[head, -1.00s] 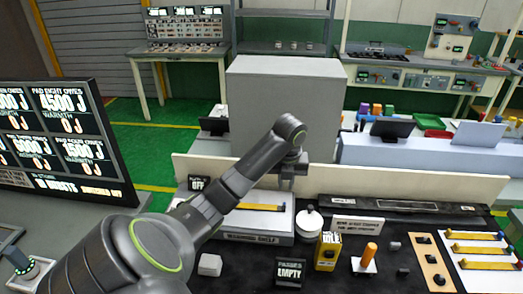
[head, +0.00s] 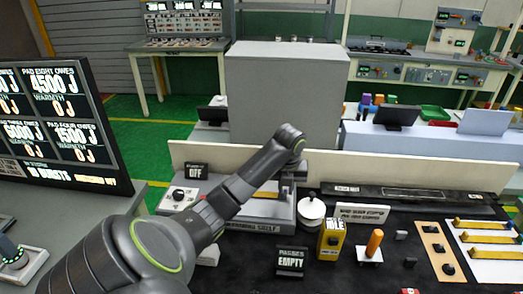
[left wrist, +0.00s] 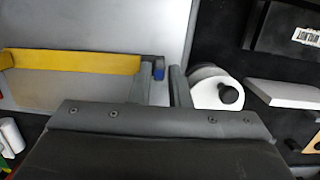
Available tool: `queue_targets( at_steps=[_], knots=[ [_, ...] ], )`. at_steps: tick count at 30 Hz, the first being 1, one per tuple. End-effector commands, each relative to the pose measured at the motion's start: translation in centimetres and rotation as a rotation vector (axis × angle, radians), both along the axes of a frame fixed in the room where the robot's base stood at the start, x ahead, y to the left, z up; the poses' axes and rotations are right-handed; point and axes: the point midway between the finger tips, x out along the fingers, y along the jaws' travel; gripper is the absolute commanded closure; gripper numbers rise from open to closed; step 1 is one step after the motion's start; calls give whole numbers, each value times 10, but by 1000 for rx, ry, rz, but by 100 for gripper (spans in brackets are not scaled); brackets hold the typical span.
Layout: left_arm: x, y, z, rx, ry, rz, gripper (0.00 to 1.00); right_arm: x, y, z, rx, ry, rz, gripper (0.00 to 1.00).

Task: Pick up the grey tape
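I cannot single out the grey tape with certainty. My left gripper (head: 287,191) is low over the right end of the grey warming shelf (head: 262,226). In the left wrist view its two fingers (left wrist: 162,85) stand apart, with bare shelf showing between them. A yellow bar (left wrist: 75,60) lies on the shelf left of the fingers, with a small blue piece (left wrist: 158,70) by its right end, close to the left fingertip. A white round thing with a black knob (left wrist: 222,92) is just right of the fingers; it also shows in the head view (head: 311,211). My right gripper is not in view.
A yellow box (head: 331,240), an orange peg on a white base (head: 374,245), an "EMPTY" sign (head: 290,262) and small grey blocks (head: 401,235) stand on the black mat. A low cream panel (head: 420,168) runs behind. Yellow bars (head: 485,238) lie at right.

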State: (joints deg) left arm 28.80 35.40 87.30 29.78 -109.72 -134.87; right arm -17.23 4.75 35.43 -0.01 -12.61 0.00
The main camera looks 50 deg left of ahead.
Motion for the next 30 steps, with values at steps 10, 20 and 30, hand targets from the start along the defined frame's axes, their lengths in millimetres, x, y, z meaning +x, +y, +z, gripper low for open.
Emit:
queue_targets(
  at_steps=[10,20,30],
  knots=[
    [0,1,-7,2,0,-1,88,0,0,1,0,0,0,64],
    [0,1,-6,1,0,0,100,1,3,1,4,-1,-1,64],
    [2,1,31,3,-5,-1,100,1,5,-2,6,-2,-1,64]
  ],
)
